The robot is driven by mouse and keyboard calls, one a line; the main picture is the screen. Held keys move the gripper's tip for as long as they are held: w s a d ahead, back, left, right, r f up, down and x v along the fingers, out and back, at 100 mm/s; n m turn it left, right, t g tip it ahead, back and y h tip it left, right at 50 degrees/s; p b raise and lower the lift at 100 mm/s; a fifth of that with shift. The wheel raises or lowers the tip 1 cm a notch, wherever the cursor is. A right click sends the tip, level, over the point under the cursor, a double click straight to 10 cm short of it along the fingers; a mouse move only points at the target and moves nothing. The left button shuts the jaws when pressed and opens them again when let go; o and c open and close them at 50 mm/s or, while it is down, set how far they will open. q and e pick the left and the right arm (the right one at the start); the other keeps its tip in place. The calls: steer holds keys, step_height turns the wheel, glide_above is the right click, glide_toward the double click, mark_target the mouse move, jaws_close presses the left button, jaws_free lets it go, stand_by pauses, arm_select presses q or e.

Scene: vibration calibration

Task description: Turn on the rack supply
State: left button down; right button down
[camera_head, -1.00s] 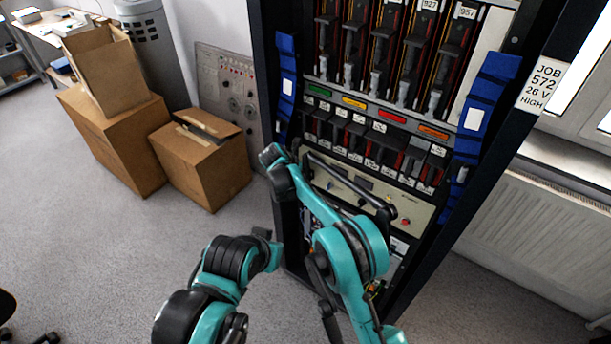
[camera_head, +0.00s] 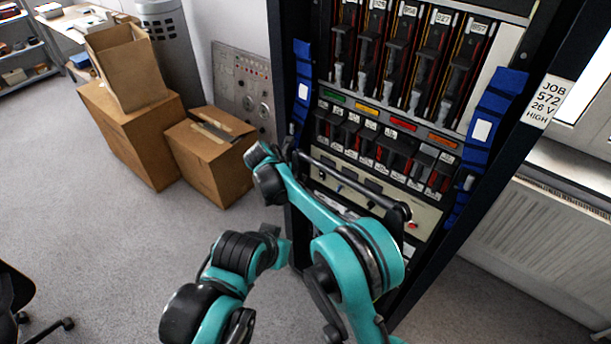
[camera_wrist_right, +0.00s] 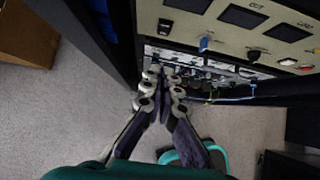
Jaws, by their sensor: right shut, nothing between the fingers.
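The rack (camera_head: 480,170) stands at the right in the head view. Its beige supply panel (camera_head: 426,214) is low on the front, partly covered by my right arm. In the right wrist view the panel (camera_wrist_right: 230,38) shows dark displays, blue, black and white knobs or plugs, and a small black switch (camera_wrist_right: 165,27) at its left end. My right gripper (camera_wrist_right: 164,76) is shut and empty, below that switch, in front of the lower unit; contact cannot be told. It is hidden behind my arm in the head view. My left arm is low in the head view; no left gripper can be made out.
Cardboard boxes (camera_head: 212,160) stand on the floor left of the rack, before a grey panel (camera_head: 240,85) leaning on the wall. A blue cable (camera_wrist_right: 235,99) hangs by the lower unit. A radiator (camera_head: 545,235) is at the right.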

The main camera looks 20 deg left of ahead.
arm_select(q)
steer(key=shift+w, duration=0.1)
arm_select(e)
steer(key=shift+r, duration=0.15)
steer(key=shift+s, duration=0.1)
